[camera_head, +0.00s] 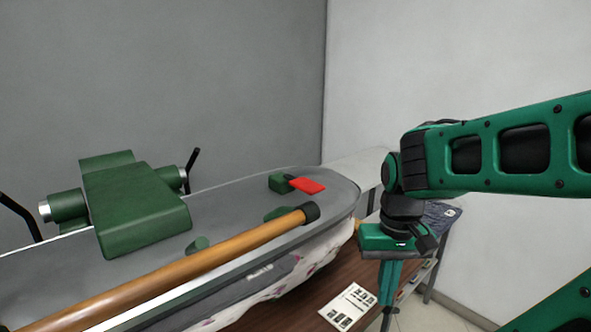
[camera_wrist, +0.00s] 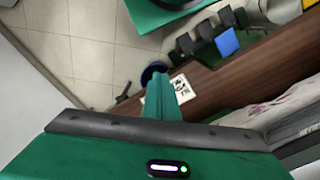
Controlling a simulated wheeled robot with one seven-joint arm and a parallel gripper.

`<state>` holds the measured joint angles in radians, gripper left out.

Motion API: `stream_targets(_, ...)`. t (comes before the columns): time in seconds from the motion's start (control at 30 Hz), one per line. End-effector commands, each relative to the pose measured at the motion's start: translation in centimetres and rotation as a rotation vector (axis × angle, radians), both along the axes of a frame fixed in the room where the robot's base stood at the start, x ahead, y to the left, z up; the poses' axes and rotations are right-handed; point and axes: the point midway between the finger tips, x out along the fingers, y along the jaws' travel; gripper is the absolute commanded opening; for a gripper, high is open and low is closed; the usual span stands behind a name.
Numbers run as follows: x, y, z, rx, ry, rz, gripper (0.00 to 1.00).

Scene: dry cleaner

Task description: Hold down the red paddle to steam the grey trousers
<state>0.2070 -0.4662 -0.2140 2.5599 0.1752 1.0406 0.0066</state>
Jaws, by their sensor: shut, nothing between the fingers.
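The red paddle (camera_head: 308,185) sticks out from a small green block on top of the grey press head, near its right end. A strip of dark grey cloth (camera_head: 262,279), which appears to be the grey trousers, shows along the front edge under the press head; most of it is hidden. My gripper (camera_head: 386,322) points down, to the right of the press and apart from the paddle. Its fingers are together and empty, and they also show in the wrist view (camera_wrist: 160,80). The paddle is not visible in the wrist view.
A wooden handle bar (camera_head: 200,260) runs along the front of the press head. A large green block (camera_head: 135,210) sits at its left. A printed sheet (camera_head: 349,307) lies on the brown table (camera_head: 310,312). A blue square item (camera_wrist: 227,42) shows in the wrist view.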

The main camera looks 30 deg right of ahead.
Motion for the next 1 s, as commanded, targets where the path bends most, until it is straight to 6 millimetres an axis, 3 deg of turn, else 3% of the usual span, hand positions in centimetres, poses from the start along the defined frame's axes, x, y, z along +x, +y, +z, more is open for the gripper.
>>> stream_targets(0.23, 0.0, 0.0, 0.0, 0.000, 0.000, 0.002, 0.00)
stream_targets(0.3, -0.8, 0.0, 0.9, 0.001, -0.016, 0.021, 0.00)
stream_targets(0.43, 1.3, -0.4, 3.0, 0.008, -0.024, 0.157, 0.00)
stream_targets(0.57, 5.5, -0.6, 7.3, 0.020, -0.037, 0.443, 0.00)
stream_targets(0.73, 11.5, -0.5, 14.1, 0.030, -0.055, 0.911, 0.00)
stream_targets(1.0, 19.3, 1.2, 24.0, 0.023, -0.060, 1.658, 0.00)
